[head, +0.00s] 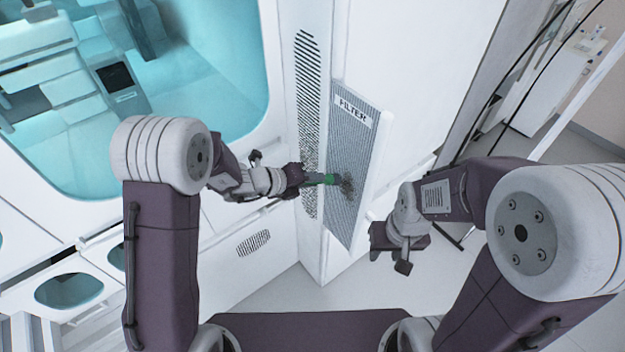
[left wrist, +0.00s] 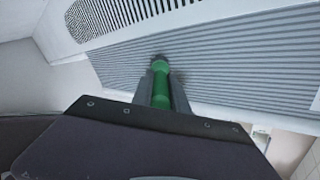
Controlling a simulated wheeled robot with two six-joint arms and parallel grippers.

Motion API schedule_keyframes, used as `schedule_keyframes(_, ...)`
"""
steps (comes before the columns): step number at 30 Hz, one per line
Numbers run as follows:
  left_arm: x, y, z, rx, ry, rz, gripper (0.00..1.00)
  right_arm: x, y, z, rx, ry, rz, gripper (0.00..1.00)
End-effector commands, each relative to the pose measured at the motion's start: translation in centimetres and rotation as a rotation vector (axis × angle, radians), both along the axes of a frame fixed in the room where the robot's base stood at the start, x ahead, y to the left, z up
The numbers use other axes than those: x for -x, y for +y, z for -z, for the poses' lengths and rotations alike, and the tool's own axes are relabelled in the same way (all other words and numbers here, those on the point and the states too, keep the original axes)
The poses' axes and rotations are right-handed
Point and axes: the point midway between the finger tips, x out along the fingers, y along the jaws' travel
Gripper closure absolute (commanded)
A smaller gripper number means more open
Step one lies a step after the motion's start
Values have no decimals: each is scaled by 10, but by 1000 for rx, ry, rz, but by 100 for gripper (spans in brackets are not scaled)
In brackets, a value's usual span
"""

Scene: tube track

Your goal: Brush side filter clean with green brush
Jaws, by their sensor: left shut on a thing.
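The side filter (head: 362,150) is a grey ribbed panel labelled FILTER on the side of the white machine. It fills much of the left wrist view (left wrist: 230,65). My left gripper (head: 312,179) is shut on the green brush (head: 330,179). In the left wrist view the green handle (left wrist: 162,88) sits between the two fingers. The brush's dark tip meets the filter's ribs, and contact looks likely. A dark grey patch (head: 347,187) shows there; I cannot tell bristles from dirt. My right gripper (head: 390,254) hangs open and empty, right of the filter's lower part.
A slotted vent (head: 307,90) runs along the white panel left of the filter. A teal window (head: 190,85) is further left. Dark cables (head: 505,60) and a white cabinet (head: 550,85) stand at the upper right. Floor (head: 450,275) is clear below the right gripper.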

Motion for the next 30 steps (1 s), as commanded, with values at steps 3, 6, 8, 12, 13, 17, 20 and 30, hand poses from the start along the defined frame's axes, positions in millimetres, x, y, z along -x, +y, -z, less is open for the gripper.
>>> schedule_keyframes(3,-1,-1,-14,3,-3,1,100,0,0,-12,0,0,0,62)
schedule_keyframes(6,-1,-1,-17,3,-3,1,100,0,0,-14,0,0,0,62)
schedule_keyframes(8,-1,-1,-16,3,-3,1,100,0,0,-13,0,0,0,62)
schedule_keyframes(12,-1,-1,-19,3,-3,1,100,0,0,-15,0,0,0,62)
schedule_keyframes(13,-1,-1,-20,3,-3,1,100,0,0,-17,0,0,0,62)
schedule_keyframes(17,-1,-1,-30,3,-4,1,100,0,0,-26,0,0,0,62)
schedule_keyframes(20,-1,-1,-36,3,-4,1,100,0,0,-30,0,0,0,62)
schedule_keyframes(30,-1,-1,-33,2,-3,2,100,0,0,-27,0,0,0,62)
